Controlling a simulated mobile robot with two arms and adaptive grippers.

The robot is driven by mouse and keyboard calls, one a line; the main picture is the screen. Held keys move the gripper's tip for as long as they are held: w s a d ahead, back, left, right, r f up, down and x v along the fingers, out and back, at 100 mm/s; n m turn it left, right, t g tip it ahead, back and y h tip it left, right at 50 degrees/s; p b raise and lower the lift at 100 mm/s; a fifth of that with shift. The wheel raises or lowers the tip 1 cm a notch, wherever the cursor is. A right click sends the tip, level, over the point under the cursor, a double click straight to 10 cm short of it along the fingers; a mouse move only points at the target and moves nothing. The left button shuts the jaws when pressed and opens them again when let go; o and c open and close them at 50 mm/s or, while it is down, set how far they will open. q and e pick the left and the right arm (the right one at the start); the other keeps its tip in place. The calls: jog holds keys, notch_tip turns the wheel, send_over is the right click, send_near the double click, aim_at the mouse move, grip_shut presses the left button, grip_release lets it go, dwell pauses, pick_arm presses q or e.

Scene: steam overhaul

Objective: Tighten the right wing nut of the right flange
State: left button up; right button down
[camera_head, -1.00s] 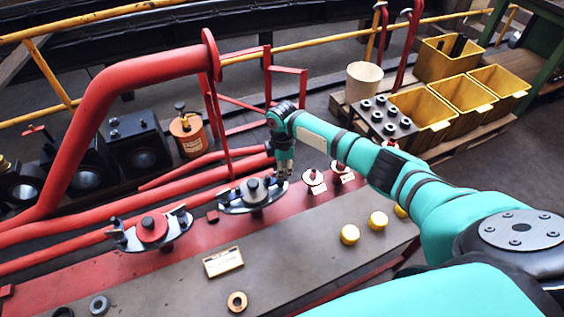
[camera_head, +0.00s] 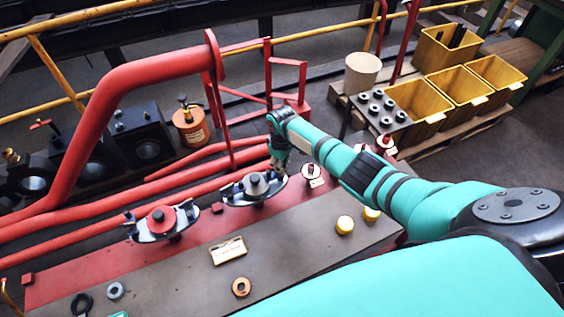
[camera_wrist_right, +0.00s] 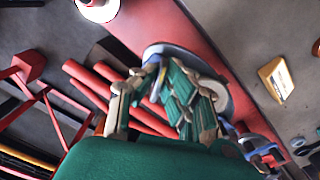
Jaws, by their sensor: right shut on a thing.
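The right flange (camera_head: 243,199) is a grey oval plate with a dark round centre, on the red bench edge. Its left wing nut (camera_head: 228,189) shows as a dark blue piece at the plate's left end. My right gripper (camera_head: 281,170) points down at the plate's right end and is shut on the right wing nut, which it mostly hides. In the right wrist view the fingertips (camera_wrist_right: 157,72) close around a small blue part, and the flange (camera_wrist_right: 217,94) shows behind them. My left gripper is not in view.
The left flange (camera_head: 140,236), with a red centre, stands to the left. A red pipe (camera_head: 85,140) arches behind. Yellow crates (camera_head: 420,110) stand at the back right.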

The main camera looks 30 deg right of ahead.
jog(key=m+p, duration=0.2)
jog(key=m, duration=0.3)
jog(key=shift+a+r, duration=0.15)
jog(key=shift+w+m, duration=0.1)
jog(key=shift+m, duration=0.2)
dwell(0.3)
jog(key=c, duration=1.4)
grip_release()
jog(key=shift+c, duration=0.2)
notch_tip(320, 180, up, 12)
